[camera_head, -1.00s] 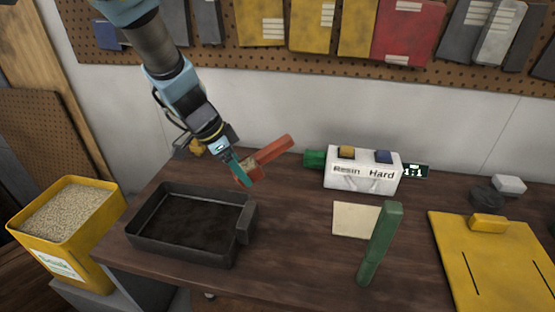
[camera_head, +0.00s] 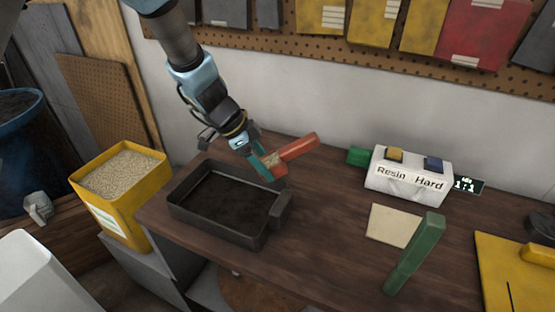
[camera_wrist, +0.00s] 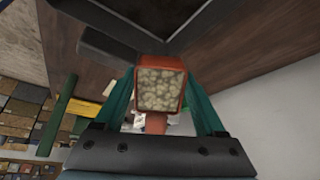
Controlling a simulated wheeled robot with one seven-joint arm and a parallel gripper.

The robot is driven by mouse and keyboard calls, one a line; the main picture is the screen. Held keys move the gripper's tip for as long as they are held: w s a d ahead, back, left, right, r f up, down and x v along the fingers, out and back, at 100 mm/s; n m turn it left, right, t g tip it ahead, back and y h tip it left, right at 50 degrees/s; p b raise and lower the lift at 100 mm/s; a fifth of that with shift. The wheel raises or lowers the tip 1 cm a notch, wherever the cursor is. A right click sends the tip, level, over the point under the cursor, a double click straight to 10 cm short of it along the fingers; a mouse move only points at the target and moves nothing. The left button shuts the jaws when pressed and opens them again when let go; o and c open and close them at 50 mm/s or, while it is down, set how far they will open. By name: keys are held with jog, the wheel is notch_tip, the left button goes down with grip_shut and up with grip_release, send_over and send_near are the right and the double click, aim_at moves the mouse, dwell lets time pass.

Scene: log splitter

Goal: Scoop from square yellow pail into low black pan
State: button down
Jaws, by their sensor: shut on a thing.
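My gripper (camera_head: 262,162) is shut on a red scoop (camera_head: 297,147), just behind the pan's back right corner. In the wrist view the scoop (camera_wrist: 159,65) sits between the teal fingers, and pale granules (camera_wrist: 160,90) fill its mouth. The low black pan (camera_head: 212,226) stands on the bench's left part; its floor looks dark, with no pale granules visible. A dark edge of it shows at the top of the wrist view (camera_wrist: 105,47). The square yellow pail (camera_head: 151,190) stands left of the bench, nearly full of pale granules (camera_head: 123,174).
A blue barrel (camera_head: 25,150) stands far left. Bare bench lies between pan and card.

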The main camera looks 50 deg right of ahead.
jog(key=shift+w+a, duration=0.2)
jog(key=shift+a, duration=0.05)
dwell(0.4)
jog(key=shift+w+a+f, duration=0.3)
jog(key=shift+w+a, duration=0.4)
jog(key=shift+f+b, duration=0.1)
jog(key=shift+b, duration=0.2)
jog(key=shift+w+a+g+h+b, duration=0.15)
jog(key=shift+g+h+b, duration=0.85)
jog(key=shift+b, duration=1)
jog(key=shift+r, duration=0.35)
jog(key=shift+f+g+h+b, duration=0.1)
jog(key=shift+g+h+b, duration=0.3)
jog(key=shift+b, duration=0.2)
jog(key=shift+w+a+g+h+b, duration=0.2)
jog(key=shift+g+h+b, duration=0.55)
jog(key=shift+b, duration=0.3)
